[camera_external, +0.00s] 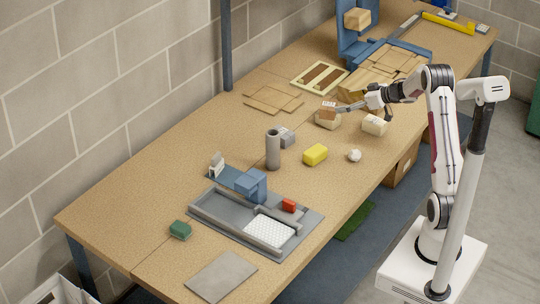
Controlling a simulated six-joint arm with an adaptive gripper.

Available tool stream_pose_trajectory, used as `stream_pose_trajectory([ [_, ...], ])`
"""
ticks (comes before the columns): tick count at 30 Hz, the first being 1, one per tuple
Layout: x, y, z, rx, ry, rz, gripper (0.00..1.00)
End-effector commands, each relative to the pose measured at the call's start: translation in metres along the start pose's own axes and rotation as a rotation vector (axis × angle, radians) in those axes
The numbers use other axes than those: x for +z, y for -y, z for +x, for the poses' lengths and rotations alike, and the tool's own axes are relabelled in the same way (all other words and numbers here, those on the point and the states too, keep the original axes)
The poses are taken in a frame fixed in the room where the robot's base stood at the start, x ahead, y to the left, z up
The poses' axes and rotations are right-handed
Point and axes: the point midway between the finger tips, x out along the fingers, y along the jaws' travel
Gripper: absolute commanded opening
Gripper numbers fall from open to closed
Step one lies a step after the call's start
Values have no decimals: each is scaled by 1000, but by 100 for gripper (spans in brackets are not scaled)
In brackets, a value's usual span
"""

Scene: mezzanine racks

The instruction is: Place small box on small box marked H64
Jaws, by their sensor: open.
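A small brown box (328,109) with a pale mark shows directly above a lighter tan small box (326,122) on the workbench and looks to be sitting on it. The H64 marking is too small to read on any box. My gripper (341,109) is open, reaching in from the right with its fingertips beside the upper brown box. Whether the fingertips touch that box cannot be told at this size.
Stacked cardboard (368,86) lies close behind my gripper, with flat cardboard (272,99) to the left. A grey cylinder (273,150), a yellow block (315,154) and a white ball-like item (354,155) stand nearer.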

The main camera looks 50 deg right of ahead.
Motion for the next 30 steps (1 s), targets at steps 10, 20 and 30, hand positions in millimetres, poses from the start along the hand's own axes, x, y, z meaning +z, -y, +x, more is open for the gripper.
stream_pose_trajectory([
  [10,0,0,0,0,0,0,82],
  [20,-8,2,-1,15,-3,-9,82],
  [30,-65,20,-17,154,-20,-65,82],
])
